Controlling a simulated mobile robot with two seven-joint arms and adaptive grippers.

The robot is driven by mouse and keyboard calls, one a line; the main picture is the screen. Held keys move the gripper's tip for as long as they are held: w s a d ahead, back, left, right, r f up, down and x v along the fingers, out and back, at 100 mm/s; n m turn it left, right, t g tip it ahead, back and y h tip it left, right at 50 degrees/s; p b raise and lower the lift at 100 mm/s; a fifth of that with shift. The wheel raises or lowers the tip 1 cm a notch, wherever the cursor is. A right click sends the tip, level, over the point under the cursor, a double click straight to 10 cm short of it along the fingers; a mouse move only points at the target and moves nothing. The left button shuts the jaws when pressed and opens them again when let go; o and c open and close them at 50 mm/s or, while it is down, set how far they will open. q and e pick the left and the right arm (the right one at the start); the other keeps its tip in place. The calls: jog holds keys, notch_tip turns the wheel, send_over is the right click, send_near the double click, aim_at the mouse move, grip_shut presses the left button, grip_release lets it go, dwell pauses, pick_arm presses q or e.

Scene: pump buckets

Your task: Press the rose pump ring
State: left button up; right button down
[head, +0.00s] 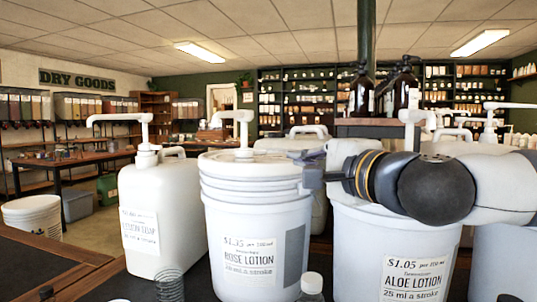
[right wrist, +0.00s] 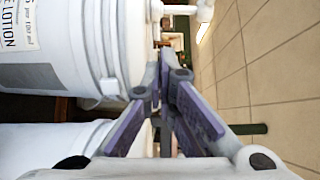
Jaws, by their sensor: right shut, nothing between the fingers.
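The rose lotion bucket (head: 255,225), white with a printed label, stands in the middle of the head view. Its white pump (head: 243,132) rises upright from the lid with the spout pointing left. A pale collar sits at the foot of the pump stem. My right gripper (head: 306,166) is at the bucket's upper right edge, below the pump head and to its right. Its fingers are shut and empty. In the right wrist view the shut fingers (right wrist: 165,75) lie beside a labelled bucket (right wrist: 85,45); whether they touch it I cannot tell. My left gripper is out of view.
A white jug with a pump (head: 160,215) stands left of the rose bucket. The aloe lotion bucket (head: 395,245) stands on the right, under my right arm. A wire coil (head: 170,284) and a clear bottle (head: 312,287) are in front. Dark brown bottles (head: 397,85) stand behind.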

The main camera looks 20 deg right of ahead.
aim_at(263, 150)
jog(key=w, duration=0.4)
jog(key=w+a, duration=0.1)
jog(key=w, duration=0.4)
jog(key=w+a+b, duration=0.1)
jog(key=w, duration=0.3)
jog(key=shift+w+a+f, duration=0.1)
jog(key=shift+w+a, duration=0.1)
jog(key=shift+w, duration=0.05)
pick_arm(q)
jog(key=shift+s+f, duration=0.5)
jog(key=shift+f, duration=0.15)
